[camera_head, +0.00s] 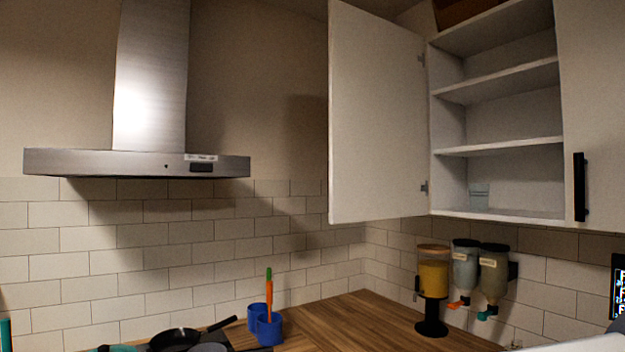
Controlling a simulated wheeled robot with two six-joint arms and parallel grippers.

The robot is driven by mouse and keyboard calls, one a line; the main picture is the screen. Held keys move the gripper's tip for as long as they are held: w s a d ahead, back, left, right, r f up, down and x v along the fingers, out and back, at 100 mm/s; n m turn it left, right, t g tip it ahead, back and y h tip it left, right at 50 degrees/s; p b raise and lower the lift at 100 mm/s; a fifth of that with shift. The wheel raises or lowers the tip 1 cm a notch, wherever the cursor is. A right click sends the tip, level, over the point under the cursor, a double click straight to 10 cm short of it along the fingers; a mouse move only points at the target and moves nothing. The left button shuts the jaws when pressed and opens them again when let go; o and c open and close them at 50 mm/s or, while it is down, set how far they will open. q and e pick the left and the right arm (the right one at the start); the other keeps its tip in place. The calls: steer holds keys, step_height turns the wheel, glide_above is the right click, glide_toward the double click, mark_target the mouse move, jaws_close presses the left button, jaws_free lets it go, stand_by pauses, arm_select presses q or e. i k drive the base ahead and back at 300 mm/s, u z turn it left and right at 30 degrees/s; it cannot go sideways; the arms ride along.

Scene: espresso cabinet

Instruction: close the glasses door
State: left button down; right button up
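The white glasses door (376,115) stands wide open, swung out to the left of the wall cabinet. Its hinges show on its right edge, against the cabinet's left side. The door's handle is not visible from this side. Neither of my grippers is in view.
A closed door with a black handle (580,187) is right of the opening. A steel range hood (137,163) hangs at left. Below are dispensers (433,278), blue cups (268,328) and a black pan (175,340). The space before the cabinet looks clear.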

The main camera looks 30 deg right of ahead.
mark_target(378, 160)
steer(key=z, duration=0.45)
steer(key=i, duration=1.15)
steer(key=z, duration=0.6)
